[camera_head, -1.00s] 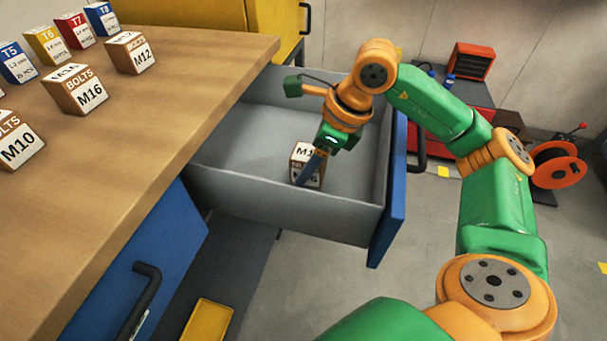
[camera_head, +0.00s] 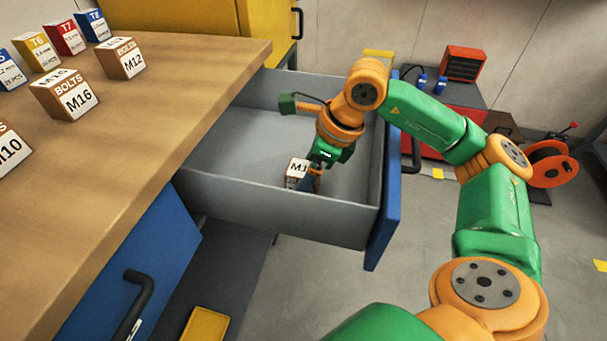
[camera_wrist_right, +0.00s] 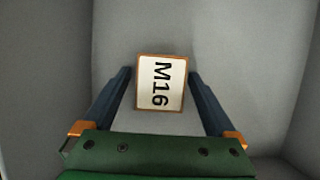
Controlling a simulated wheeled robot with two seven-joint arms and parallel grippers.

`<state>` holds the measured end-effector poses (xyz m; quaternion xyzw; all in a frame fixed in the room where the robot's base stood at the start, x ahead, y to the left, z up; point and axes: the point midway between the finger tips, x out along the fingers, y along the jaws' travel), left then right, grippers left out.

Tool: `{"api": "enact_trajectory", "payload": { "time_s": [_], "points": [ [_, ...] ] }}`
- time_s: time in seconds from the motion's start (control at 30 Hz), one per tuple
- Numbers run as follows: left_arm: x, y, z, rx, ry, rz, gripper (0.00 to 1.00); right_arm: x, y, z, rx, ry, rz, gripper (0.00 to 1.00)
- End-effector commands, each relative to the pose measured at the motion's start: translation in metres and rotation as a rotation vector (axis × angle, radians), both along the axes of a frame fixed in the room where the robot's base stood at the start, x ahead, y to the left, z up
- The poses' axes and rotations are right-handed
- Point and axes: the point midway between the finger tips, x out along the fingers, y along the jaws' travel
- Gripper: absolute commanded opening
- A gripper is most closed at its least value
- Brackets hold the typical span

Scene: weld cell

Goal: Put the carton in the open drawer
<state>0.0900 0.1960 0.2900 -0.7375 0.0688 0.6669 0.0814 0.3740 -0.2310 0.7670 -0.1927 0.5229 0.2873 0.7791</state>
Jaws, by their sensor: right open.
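The carton (camera_head: 297,168), a small brown and white box, is down inside the open grey drawer (camera_head: 250,192). In the right wrist view its white top, marked M16 (camera_wrist_right: 160,83), lies between the two fingers, with a gap on each side. My right gripper (camera_head: 308,182) reaches down into the drawer at the carton; it also shows in the right wrist view (camera_wrist_right: 160,82), open around the carton. The gripper hides part of the carton in the head view. Whether the carton rests on the drawer floor is hard to tell. My left gripper is not in view.
The wooden worktop (camera_head: 150,120) at left bears several cartons, among them BOLTS M16 (camera_head: 64,94) and BOLTS M12 (camera_head: 122,58). The blue drawer front (camera_head: 385,190) stands out to the right. A yellow tray (camera_head: 206,325) lies low in front. The drawer floor around the carton is clear.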

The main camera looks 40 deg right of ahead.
Motion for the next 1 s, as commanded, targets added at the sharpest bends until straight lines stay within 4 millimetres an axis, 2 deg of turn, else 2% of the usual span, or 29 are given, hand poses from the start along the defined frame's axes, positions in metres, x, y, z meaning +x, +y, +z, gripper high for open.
{"api": "enact_trajectory", "payload": {
  "time_s": [0.2, 0.4, 0.53, 0.93, 1.0],
  "points": [
    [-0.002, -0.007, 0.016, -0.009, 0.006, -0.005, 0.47, -0.016, -0.015, 0.060, 0.000, -0.008, -0.002, 0.92],
    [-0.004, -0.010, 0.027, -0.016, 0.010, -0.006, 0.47, -0.029, -0.025, 0.099, 0.000, -0.004, 0.000, 0.92],
    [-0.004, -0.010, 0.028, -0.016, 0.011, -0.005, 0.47, -0.032, -0.028, 0.106, 0.001, -0.003, 0.001, 0.92],
    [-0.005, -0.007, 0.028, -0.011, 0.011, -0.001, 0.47, -0.033, -0.028, 0.106, 0.000, -0.002, 0.001, 0.92],
    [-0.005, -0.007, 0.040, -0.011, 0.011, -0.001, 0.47, -0.033, -0.028, 0.119, 0.000, -0.002, 0.001, 0.92]
  ]
}}
